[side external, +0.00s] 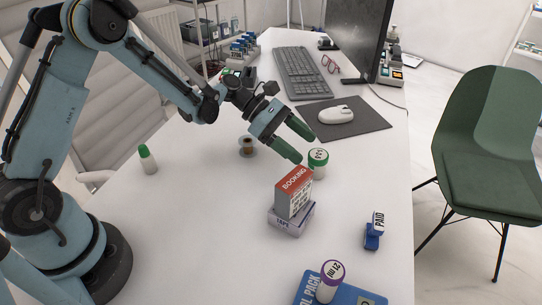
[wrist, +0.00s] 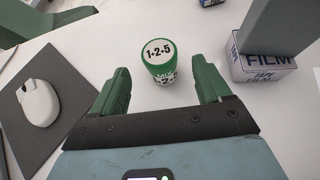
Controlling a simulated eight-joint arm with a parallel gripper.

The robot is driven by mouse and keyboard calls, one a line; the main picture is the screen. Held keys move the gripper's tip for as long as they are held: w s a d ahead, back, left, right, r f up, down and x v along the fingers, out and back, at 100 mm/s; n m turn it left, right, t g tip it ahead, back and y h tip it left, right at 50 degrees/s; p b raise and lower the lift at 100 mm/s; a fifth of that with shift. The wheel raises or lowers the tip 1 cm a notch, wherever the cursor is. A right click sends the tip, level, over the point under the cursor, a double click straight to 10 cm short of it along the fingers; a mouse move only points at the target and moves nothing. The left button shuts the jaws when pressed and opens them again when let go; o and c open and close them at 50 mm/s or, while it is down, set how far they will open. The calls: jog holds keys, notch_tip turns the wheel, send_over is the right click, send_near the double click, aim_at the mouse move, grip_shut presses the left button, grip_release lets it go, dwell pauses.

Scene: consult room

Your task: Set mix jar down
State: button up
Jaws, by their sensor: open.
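In the wrist view the jar stands between and slightly beyond the fingertips (wrist: 161,76), with gaps on both sides.
A red-topped BOOKING box (side external: 293,190) sits on a TAPE box (side external: 291,220), close to the jar. A mouse (side external: 335,114) lies on a dark mat (side external: 368,121). A PAID stamp (side external: 374,236) and a purple-lidded jar (side external: 331,280) on a blue pack (side external: 368,299) stand nearer.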

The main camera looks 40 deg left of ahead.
jog(key=v, duration=0.3)
jog(key=shift+a+r, duration=0.2)
jog(key=shift+a, duration=0.2)
jog(key=s+a+r+m+t+y, duration=0.2)
jog(key=s+a+r+m+y, duration=0.1)
jog(key=s+m+y, duration=0.3)
jog(key=s+a+r+m+t+y, duration=0.2)
jog(key=s+a+r+m+y, duration=0.2)
jog(key=s+m, duration=0.6)
jog(key=a+m+y, duration=0.1)
jog(key=m, duration=0.4)
jog(key=shift+s+r+y, duration=0.25)
jog(key=shift+s+y, duration=0.05)
jog(key=shift+y, duration=0.1)
